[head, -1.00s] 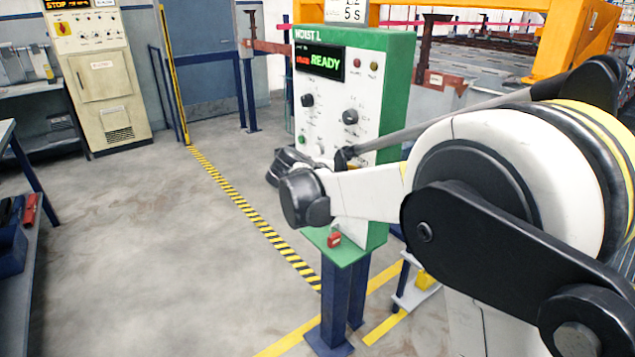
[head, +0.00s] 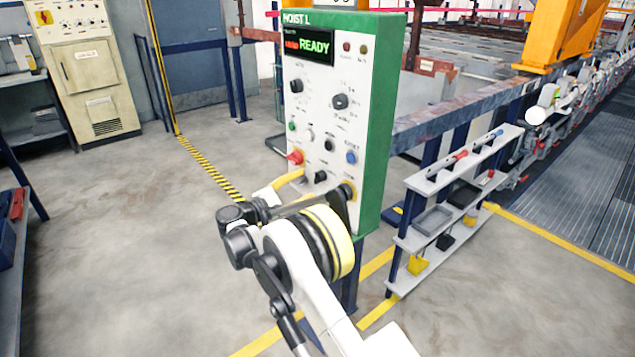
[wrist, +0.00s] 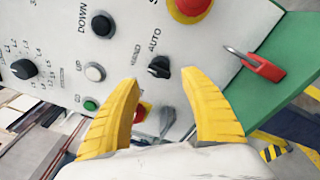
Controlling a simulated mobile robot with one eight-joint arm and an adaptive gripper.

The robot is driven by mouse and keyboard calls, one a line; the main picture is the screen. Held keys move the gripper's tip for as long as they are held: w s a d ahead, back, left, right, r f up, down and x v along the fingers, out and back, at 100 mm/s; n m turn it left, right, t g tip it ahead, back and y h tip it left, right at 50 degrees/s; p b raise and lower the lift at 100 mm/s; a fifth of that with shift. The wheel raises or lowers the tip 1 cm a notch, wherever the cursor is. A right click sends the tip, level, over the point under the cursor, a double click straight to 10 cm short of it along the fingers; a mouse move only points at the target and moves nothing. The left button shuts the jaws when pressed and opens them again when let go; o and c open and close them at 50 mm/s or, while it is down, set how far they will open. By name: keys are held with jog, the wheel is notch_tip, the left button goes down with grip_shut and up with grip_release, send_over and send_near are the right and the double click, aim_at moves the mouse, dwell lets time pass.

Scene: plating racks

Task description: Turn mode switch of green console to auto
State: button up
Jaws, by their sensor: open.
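The green console (head: 371,120) stands in the middle of the head view, its white face showing READY on the display. The mode switch (wrist: 160,67) is a small black knob beside HAND and AUTO lettering in the wrist view. I cannot tell for sure which label it points at. It also shows low on the panel in the head view (head: 320,177). My gripper (wrist: 161,77) is open, its two yellow fingertips on either side of the switch in the picture. Whether they touch it or the panel is not clear. In the head view my arm partly hides the gripper.
In the wrist view, a red stop button (wrist: 190,8) lies above the switch, a white button (wrist: 95,72) to its left, and a red padlock (wrist: 262,66) to its right. A shelf rack (head: 455,190) stands right of the console. Floor at the left is open.

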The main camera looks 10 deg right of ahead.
aim_at(315, 180)
jog(key=b+x, duration=0.1)
jog(key=x, duration=0.5)
jog(key=shift+b, duration=0.3)
jog(key=c, duration=1.1)
